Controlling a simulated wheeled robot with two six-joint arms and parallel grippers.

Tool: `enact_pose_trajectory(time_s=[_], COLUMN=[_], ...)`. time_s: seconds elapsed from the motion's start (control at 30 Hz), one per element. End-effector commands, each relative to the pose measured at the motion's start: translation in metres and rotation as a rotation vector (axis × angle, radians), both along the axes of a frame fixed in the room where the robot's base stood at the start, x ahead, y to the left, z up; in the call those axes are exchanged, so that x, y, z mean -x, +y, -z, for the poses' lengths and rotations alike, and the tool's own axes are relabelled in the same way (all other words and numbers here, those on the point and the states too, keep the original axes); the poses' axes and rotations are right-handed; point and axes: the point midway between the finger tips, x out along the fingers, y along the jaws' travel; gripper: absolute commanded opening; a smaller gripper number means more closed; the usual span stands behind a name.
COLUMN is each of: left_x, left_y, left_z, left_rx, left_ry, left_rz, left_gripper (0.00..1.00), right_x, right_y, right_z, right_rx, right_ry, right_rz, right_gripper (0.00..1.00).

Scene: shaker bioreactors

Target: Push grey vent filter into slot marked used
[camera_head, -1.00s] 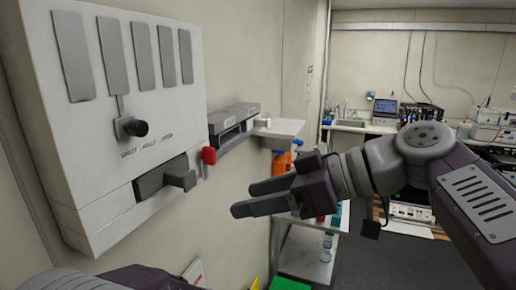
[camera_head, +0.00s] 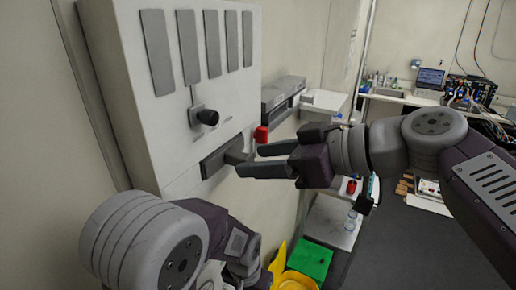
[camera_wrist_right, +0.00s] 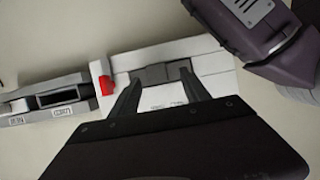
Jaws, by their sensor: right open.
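A dark grey block with a protruding grip (camera_head: 228,158), possibly the grey vent filter, sits in the lower front of the white wall unit. It also shows in the right wrist view (camera_wrist_right: 155,75). My right gripper (camera_head: 250,161) is open, its fingers pointing at the block's grip. In the wrist view its fingertips (camera_wrist_right: 160,74) lie on either side of the block; contact cannot be told. A grey slotted holder (camera_head: 284,93) is on the wall further right. In the wrist view one of its slots (camera_wrist_right: 64,98) looks dark and empty; labels are too small to read surely.
A red piece (camera_head: 261,134) sits beside the wall unit, close to my right fingers. A black knob (camera_head: 208,117) projects above the block. My left arm fills the lower left; its fingers are not visible. Green and yellow bins (camera_head: 310,259) stand below.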

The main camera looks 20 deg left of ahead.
Motion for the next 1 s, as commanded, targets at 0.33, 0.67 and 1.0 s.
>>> enact_pose_trajectory(time_s=[0.33,0.67,1.0], left_x=[0.000,0.000,0.000], left_y=[0.000,0.000,0.000], left_z=[-0.010,-0.010,-0.004], left_rx=[0.000,0.000,0.000], left_ry=[0.000,0.000,0.000], left_rz=[0.000,0.000,0.000], left_gripper=[0.36,0.36,0.36], right_x=[-0.002,-0.002,-0.002], right_y=[0.019,0.019,0.013], right_z=[0.008,0.008,0.009], right_rx=[-0.001,-0.001,-0.001], right_ry=[0.000,0.000,-0.001], right_rz=[0.001,0.000,0.002], right_gripper=[0.55,0.00,0.00])
